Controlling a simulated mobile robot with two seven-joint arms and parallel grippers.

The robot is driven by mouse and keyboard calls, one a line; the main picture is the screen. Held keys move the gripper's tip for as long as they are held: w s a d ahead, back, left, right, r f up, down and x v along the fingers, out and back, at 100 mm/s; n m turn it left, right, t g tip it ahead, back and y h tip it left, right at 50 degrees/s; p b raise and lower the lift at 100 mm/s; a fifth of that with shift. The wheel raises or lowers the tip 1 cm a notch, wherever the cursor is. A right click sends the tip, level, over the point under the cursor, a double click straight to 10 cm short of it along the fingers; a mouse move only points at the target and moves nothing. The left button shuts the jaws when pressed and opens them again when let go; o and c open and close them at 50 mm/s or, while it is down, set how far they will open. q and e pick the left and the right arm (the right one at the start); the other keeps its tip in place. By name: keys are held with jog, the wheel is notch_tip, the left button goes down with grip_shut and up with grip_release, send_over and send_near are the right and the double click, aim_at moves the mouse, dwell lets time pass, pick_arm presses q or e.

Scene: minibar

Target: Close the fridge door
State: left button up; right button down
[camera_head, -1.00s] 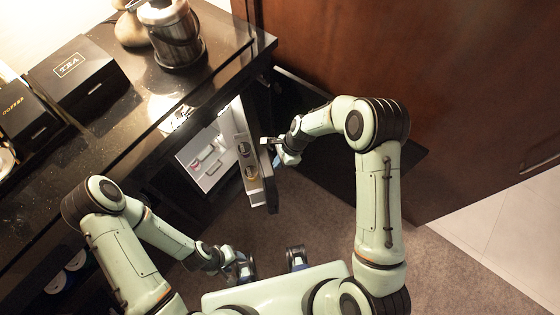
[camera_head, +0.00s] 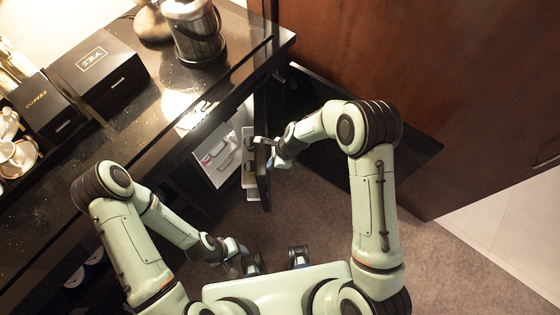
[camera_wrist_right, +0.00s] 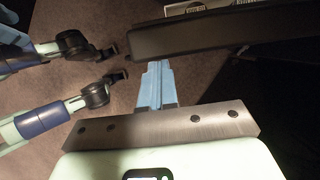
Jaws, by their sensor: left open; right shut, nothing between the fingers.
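The fridge door (camera_head: 264,184) stands ajar below the counter, seen almost edge-on in the head view, with bottle shelves on its inner side. The lit white fridge interior (camera_head: 217,160) shows to its left. My right gripper (camera_head: 268,142) is shut and empty at the outer side of the door, overlapping its upper edge in the picture. In the right wrist view its blue fingers (camera_wrist_right: 155,80) point to just beside the dark door (camera_wrist_right: 220,32); I cannot tell whether they touch. My left gripper (camera_head: 238,254) is open and low, away from the door.
The black counter (camera_head: 165,110) above the fridge bears a metal ice bucket (camera_head: 195,32), a tea box (camera_head: 98,68) and a coffee box (camera_head: 45,108). A brown wood panel (camera_head: 420,70) stands at the right. Carpet (camera_head: 325,215) is clear below the door.

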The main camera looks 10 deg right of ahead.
pick_arm(q)
jog(key=shift+w+a+r+p, duration=0.1)
jog(key=shift+w+r+p, duration=0.4)
jog(key=shift+r, duration=0.2)
jog(key=shift+w+d+r+p, duration=0.1)
jog(key=shift+w+r+p, duration=0.35)
jog(key=shift+r+p, duration=0.25)
jog(key=shift+w+a+r+p, duration=0.1)
jog(key=shift+w+r+p, duration=0.35)
jog(key=shift+r, duration=0.3)
pick_arm(e)
jog(key=w+a+m+t, duration=0.1)
jog(key=w+a+m, duration=0.1)
jog(key=a, duration=1)
jog(key=shift+m, duration=0.9)
jog(key=shift+d, duration=0.1)
